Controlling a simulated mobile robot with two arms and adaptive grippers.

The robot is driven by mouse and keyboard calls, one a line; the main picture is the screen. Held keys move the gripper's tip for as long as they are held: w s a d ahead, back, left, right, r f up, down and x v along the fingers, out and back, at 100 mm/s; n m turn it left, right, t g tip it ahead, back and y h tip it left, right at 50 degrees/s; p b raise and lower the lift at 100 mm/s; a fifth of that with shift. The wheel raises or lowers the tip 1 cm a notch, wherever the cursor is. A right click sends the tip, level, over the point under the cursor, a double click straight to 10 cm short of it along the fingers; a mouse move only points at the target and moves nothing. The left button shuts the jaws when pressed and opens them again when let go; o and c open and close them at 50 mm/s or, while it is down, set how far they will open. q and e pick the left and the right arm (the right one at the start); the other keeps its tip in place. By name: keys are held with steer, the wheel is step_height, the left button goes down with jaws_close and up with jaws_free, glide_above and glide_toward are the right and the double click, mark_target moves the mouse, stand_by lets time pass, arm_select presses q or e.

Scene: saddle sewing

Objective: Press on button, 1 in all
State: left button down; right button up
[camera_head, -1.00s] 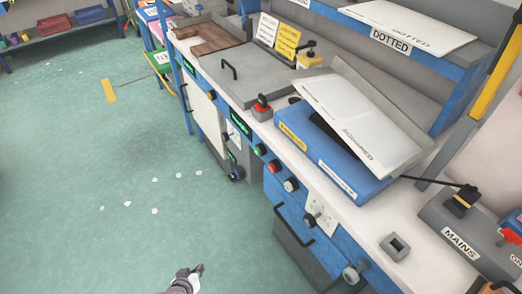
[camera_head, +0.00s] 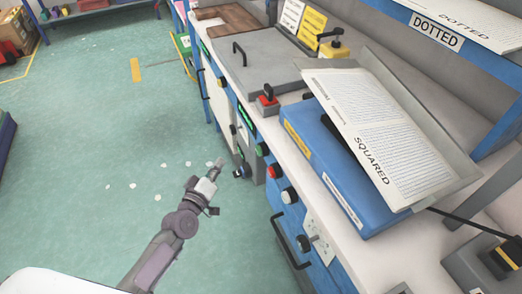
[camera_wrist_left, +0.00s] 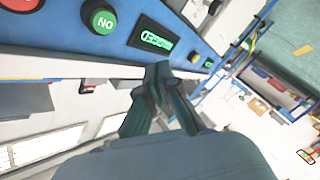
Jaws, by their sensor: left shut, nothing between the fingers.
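The green button (camera_head: 262,149) sits on the blue front panel of the bench. In the left wrist view it is a round green button (camera_wrist_left: 103,19), lettered ON upside down, in a black collar. It stands out from the panel at upper left. My left gripper (camera_head: 217,164) is shut and empty, in front of the bench and left of the button. In the left wrist view its closed fingertips (camera_wrist_left: 159,71) are below and right of the button, apart from it in the picture. My right gripper is out of view.
A red button (camera_head: 274,170) and a white button (camera_head: 289,195) are beside the green one. A lit green display (camera_wrist_left: 156,40) is on its other side. A dark knob (camera_head: 242,171) and a drawer handle (camera_head: 290,241) stick out.

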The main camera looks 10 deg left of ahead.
mark_target(260, 150)
arm_select(q)
steer(key=w+d, duration=0.4)
steer(key=d, duration=0.3)
steer(key=shift+w+d+p, duration=0.15)
steer(key=shift+w+p, duration=0.25)
stand_by(1.6)
steer(key=shift+w+d, duration=0.25)
steer(key=shift+d, duration=0.1)
